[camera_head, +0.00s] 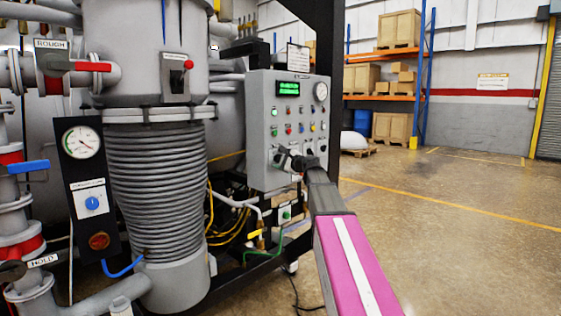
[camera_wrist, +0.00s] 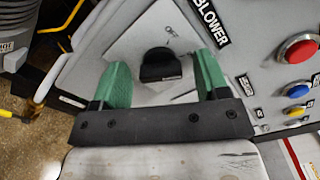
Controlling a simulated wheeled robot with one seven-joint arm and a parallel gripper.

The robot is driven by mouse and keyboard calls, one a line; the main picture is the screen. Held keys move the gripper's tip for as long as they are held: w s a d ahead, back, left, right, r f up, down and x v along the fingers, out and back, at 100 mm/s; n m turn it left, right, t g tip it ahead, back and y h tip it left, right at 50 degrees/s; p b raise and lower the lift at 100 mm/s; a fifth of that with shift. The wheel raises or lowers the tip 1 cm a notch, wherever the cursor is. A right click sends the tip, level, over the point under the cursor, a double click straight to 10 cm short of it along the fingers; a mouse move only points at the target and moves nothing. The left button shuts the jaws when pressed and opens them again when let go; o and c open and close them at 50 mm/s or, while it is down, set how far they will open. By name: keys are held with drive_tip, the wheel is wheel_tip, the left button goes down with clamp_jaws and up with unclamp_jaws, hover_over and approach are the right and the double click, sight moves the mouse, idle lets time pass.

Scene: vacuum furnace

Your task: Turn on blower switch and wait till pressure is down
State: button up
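The blower switch (camera_wrist: 160,66) is a black rotary knob on a pale plate, with an "OFF" mark above it and a black "BLOWER" label (camera_wrist: 210,20) beside it in the wrist view. My gripper (camera_wrist: 160,80) is open, with one green finger on each side of the knob and gaps visible between fingers and knob. In the head view my gripper (camera_head: 292,160) is at the lower part of the grey control panel (camera_head: 257,150) and hides the switch there. The panel has a green-lit display (camera_head: 288,88) and a round pressure gauge (camera_head: 320,91).
Red (camera_wrist: 298,48), blue (camera_wrist: 297,90) and yellow (camera_wrist: 295,111) buttons lie right of the switch. The ribbed grey column (camera_head: 155,190) and a black gauge panel (camera_head: 88,185) stand left. Yellow hoses (camera_head: 230,220) hang below the panel. The floor at right is clear.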

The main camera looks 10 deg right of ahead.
drive_tip(key=v, duration=1.1)
drive_tip(key=shift+a, duration=0.1)
drive_tip(key=s+a+f+n+g+h, duration=0.1)
drive_tip(key=s+a+f+n+g, duration=0.15)
drive_tip(key=f, duration=0.65)
drive_tip(key=s+a+f+n+g+h, duration=0.1)
drive_tip(key=s+a+f+n+g, duration=0.2)
drive_tip(key=f, duration=0.6)
drive_tip(key=s+a+f+n+g+h, duration=0.2)
drive_tip(key=s+f+n, duration=0.15)
drive_tip(key=f, duration=0.55)
drive_tip(key=s+d+f+n+g+h, duration=0.1)
drive_tip(key=s+f+n+g+h, duration=0.5)
drive_tip(key=s+f, duration=1.3)
drive_tip(key=shift+s+d+f+n+g+h, duration=0.35)
drive_tip(key=shift+f+n+g, duration=0.2)
drive_tip(key=shift+f+n, duration=0.35)
drive_tip(key=shift+r, duration=0.1)
